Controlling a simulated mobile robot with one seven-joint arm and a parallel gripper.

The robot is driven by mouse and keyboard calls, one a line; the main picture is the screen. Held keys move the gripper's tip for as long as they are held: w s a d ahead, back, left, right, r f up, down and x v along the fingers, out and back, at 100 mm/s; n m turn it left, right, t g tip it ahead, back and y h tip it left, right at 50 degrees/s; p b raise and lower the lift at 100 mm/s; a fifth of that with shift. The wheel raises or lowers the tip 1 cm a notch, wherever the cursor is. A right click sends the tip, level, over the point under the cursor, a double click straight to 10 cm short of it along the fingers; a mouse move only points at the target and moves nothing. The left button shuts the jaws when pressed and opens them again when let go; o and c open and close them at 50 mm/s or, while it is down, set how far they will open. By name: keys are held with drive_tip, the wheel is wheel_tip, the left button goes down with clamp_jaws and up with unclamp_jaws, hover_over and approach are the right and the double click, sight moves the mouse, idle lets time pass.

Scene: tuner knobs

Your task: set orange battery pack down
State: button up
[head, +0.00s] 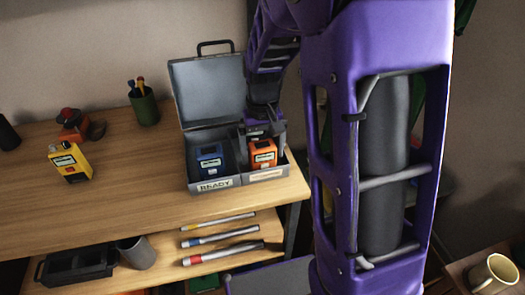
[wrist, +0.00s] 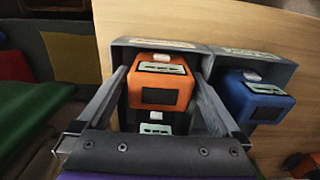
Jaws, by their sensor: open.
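The orange battery pack (head: 263,153) stands in the right compartment of an open grey case (head: 215,184). It also shows in the wrist view (wrist: 160,96), with a pale label and a dark window. My gripper (head: 262,131) is low in that compartment, just behind the pack as the head view shows it. In the wrist view the fingers of my gripper (wrist: 165,80) are apart, one on each side of the orange pack. Whether either finger touches it, I cannot tell. The pack's underside is hidden.
A blue pack (head: 209,160) sits in the left compartment, behind the READY label (head: 214,186). The case lid (head: 207,90) stands up at the back. A yellow device (head: 70,162), a red-topped item (head: 72,125) and a green pen cup (head: 144,106) are further left. The front-left tabletop is clear.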

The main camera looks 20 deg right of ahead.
wheel_tip(320, 180, up, 12)
drive_tip(key=p, duration=0.1)
drive_tip(key=shift+p, duration=0.4)
drive_tip(key=shift+f, duration=0.1)
